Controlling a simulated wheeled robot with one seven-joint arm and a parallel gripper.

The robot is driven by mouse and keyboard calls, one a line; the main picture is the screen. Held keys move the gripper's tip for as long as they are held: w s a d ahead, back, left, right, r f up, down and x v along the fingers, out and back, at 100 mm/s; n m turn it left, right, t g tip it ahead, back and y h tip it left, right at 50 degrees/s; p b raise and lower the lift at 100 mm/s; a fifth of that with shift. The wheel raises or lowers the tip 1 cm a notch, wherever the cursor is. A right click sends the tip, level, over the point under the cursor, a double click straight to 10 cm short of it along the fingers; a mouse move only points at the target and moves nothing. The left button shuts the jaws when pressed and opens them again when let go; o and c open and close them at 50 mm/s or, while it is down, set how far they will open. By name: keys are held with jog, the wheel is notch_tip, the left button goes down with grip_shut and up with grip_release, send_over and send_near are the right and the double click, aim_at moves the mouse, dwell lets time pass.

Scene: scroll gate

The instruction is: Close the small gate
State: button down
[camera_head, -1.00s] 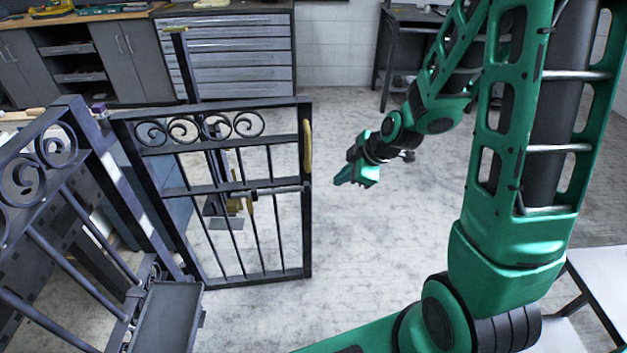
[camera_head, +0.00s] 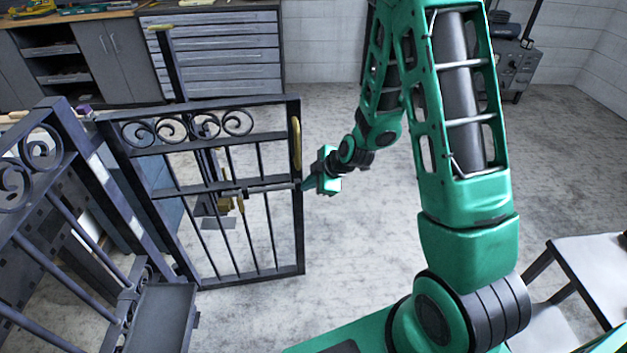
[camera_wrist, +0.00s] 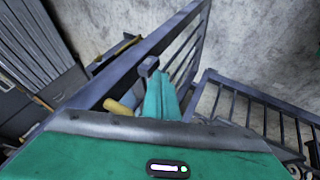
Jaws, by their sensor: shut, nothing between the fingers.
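The small gate (camera_head: 222,187) is a dark metal frame with scrolls along its top and thin upright bars. It stands at the left of the head view, with its free right edge away from any post. A brass handle (camera_head: 296,143) is on that edge; it also shows in the wrist view (camera_wrist: 118,106). My gripper (camera_head: 305,186) is shut and empty. Its green fingertips (camera_wrist: 158,92) are at the gate's free edge, below the handle. I cannot tell whether they touch the frame.
A fixed scroll fence panel (camera_head: 55,215) and a grey tray-like ledge (camera_head: 162,315) stand at the front left. A post with a brass top (camera_head: 172,65) stands behind the gate. Drawers (camera_head: 212,55) line the back.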

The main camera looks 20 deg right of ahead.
aim_at(297, 181)
jog(key=shift+w+d+f, duration=0.15)
jog(key=shift+w, duration=0.95)
jog(key=shift+w+d+f, duration=0.1)
jog(key=shift+w+d, duration=0.05)
jog(key=shift+w, duration=0.9)
